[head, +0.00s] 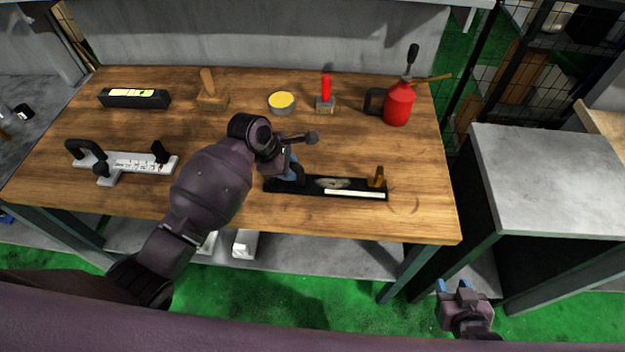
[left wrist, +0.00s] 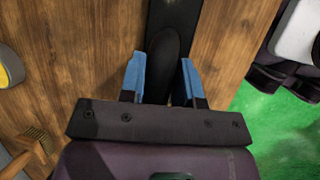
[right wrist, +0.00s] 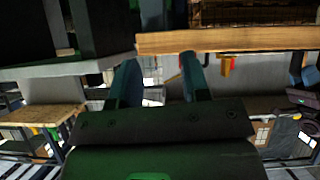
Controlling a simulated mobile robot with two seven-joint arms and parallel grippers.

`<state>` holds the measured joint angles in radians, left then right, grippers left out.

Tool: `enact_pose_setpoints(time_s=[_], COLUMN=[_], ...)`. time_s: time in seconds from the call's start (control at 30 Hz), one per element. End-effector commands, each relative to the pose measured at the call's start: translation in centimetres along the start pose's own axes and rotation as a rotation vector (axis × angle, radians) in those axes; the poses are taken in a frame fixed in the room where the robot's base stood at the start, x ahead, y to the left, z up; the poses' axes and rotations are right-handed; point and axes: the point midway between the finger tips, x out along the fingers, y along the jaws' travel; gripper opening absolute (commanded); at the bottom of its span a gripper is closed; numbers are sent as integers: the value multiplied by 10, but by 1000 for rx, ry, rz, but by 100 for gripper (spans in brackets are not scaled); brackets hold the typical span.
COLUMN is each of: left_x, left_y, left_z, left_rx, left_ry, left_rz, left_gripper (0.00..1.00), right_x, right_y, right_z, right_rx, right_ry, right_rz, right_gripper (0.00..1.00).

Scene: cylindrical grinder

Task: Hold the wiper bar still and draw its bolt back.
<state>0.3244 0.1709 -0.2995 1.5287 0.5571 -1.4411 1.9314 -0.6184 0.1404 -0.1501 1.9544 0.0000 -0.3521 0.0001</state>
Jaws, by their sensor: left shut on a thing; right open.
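The wiper bar (head: 312,190) is a long black bar lying flat near the front edge of the wooden workbench. It has a white strip along its front right part and a worn grey patch in the middle. A small brass-coloured upright piece, seemingly the bolt (head: 378,178), stands near its right end. My left gripper (head: 295,172) is shut on the bar's dark rounded grip near its left end. In the left wrist view, the grip (left wrist: 164,50) sits between the blue fingers. My right gripper (head: 454,286) is open and empty, low beyond the bench's front right corner.
On the bench (head: 240,210) stand a white measuring tool (head: 140,163), a level (head: 134,98), a brush (head: 210,100), a yellow tin (head: 281,102), a red-handled tool (head: 326,90) and a red oil can (head: 398,104). A grey cabinet (head: 555,180) stands right, across a gap.

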Motion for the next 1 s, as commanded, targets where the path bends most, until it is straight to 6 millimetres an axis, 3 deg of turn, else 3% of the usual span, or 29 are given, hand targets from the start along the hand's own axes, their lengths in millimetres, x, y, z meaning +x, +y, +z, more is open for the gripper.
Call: enact_pose_setpoints(time_s=[0.47, 0.6, 0.73, 0.87, 1.0], left_x=[0, 0, 0, 0, 0], left_y=[0, 0, 0, 0, 0], left_z=[0, 0, 0, 0, 0], left_rx=[-1, -1, -2, -2, -2], left_ry=[0, 0, 0, 0, 0], left_rz=[1, 1, 1, 0, 0], left_gripper=[0, 0, 0, 0, 0], right_x=[0, 0, 2, 14, 36], right_y=[0, 0, 1, -1, -4], right_z=[0, 0, -4, -24, -70], right_rx=[0, 0, -4, -9, -26], right_ry=[0, 0, 8, 48, 131], right_rz=[0, 0, 0, -7, -22], right_gripper=[43, 59, 62, 62, 62])
